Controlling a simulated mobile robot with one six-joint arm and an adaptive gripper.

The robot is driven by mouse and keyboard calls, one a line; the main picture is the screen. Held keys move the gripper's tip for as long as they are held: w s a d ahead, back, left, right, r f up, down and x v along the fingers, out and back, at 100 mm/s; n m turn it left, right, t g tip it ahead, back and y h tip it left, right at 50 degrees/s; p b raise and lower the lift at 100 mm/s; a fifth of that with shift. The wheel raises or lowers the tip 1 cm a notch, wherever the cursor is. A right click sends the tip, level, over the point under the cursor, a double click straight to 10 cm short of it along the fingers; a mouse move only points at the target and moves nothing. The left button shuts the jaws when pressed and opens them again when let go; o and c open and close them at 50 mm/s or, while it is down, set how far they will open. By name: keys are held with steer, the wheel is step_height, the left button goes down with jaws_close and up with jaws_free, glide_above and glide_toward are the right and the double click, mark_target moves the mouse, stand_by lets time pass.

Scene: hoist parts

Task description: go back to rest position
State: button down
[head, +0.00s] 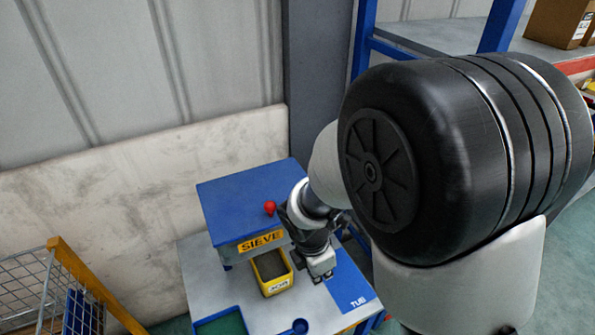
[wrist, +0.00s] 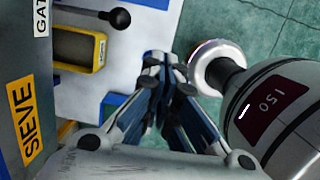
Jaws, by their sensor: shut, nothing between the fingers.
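My gripper (head: 320,276) hangs above the right part of the worktable, just right of the yellow bin in the head view. In the wrist view my gripper (wrist: 163,62) shows blue-and-black fingers drawn together, with nothing seen between them. The arm comes down from the upper right and is bent at the wrist. The blue sieve box (head: 235,195) with its yellow SIEVE sign (head: 262,241) stands behind and left of my gripper. The gripper appears apart from it. The sign also shows in the wrist view (wrist: 27,120).
A yellow bin (head: 270,289) sits before the sieve. A red knob (head: 269,208) stands by its top. A black-ended lever (wrist: 120,19) shows beyond the bin. A blue TUB pad (head: 352,291) lies right; a green tray (head: 220,324) lies front left. A wire cart (head: 30,275) stands left.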

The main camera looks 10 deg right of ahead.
steer(key=shift+r, duration=0.1)
steer(key=s+d+r+m+t+y+b, duration=0.2)
steer(key=s+d+r+m+t, duration=0.1)
steer(key=s+r+m, duration=1.2)
steer(key=shift+r+m+t, duration=0.3)
steer(key=shift+r+m, duration=0.9)
steer(key=shift+m, duration=2.1)
